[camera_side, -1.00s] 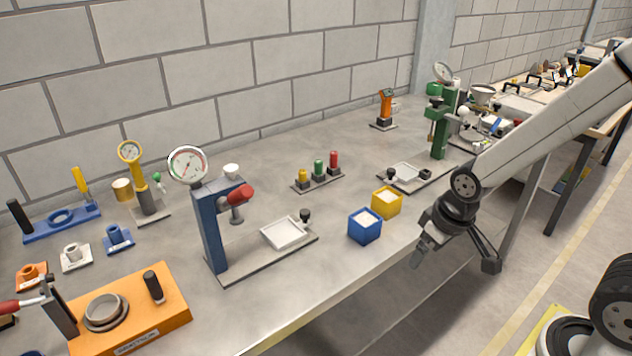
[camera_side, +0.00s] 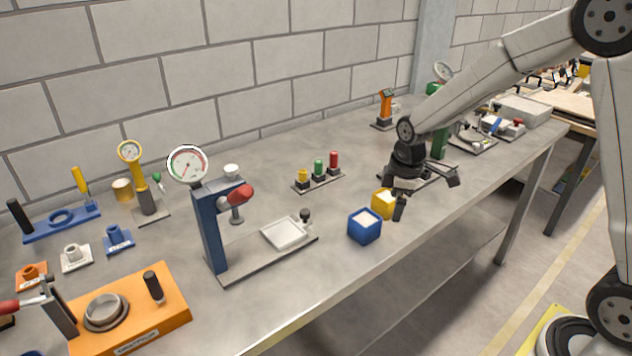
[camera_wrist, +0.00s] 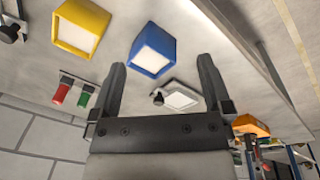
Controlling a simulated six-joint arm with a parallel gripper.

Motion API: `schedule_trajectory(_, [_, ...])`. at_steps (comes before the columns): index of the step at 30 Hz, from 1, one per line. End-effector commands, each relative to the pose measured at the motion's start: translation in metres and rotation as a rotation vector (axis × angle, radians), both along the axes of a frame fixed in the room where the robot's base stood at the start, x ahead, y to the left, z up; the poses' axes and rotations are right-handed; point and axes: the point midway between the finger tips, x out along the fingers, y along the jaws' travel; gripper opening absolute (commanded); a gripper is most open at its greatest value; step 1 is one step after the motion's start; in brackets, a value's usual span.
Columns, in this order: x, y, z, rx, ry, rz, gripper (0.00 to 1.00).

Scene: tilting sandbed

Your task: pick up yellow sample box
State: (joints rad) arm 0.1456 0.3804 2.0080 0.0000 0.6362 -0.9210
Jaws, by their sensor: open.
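The yellow sample box (camera_side: 382,204) stands on the grey table, right beside and behind the blue box (camera_side: 364,226). Both hold pale contents. My gripper (camera_side: 428,202) is open and empty, just to the right of the yellow box, with one finger partly in front of it in the side view. In the wrist view the yellow box (camera_wrist: 80,27) is at the upper left, outside the spread fingers of my gripper (camera_wrist: 162,80). The blue box (camera_wrist: 152,50) shows in the middle, beyond the fingertips.
A blue press with a dial (camera_side: 213,225) and a white tray (camera_side: 287,233) stand left of the boxes. A rack of coloured plungers (camera_side: 319,178) is behind. A green press (camera_side: 440,137) stands behind my arm. The table's front edge lies close to the boxes.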

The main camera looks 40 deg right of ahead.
Motion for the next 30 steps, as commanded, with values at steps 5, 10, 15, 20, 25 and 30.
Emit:
schedule_trajectory(5, [0.031,-0.024,-0.006,-0.019,0.037,0.205,1.00])
schedule_trajectory(10, [0.057,-0.047,-0.013,-0.030,0.067,0.406,1.00])
schedule_trajectory(15, [0.077,-0.071,-0.021,-0.032,0.094,0.598,1.00])
schedule_trajectory(20, [0.088,-0.086,-0.026,-0.031,0.109,0.728,1.00])
schedule_trajectory(25, [0.093,-0.093,-0.028,-0.030,0.116,0.789,1.00])
schedule_trajectory(30, [0.093,-0.093,-0.029,-0.030,0.117,0.797,1.00])
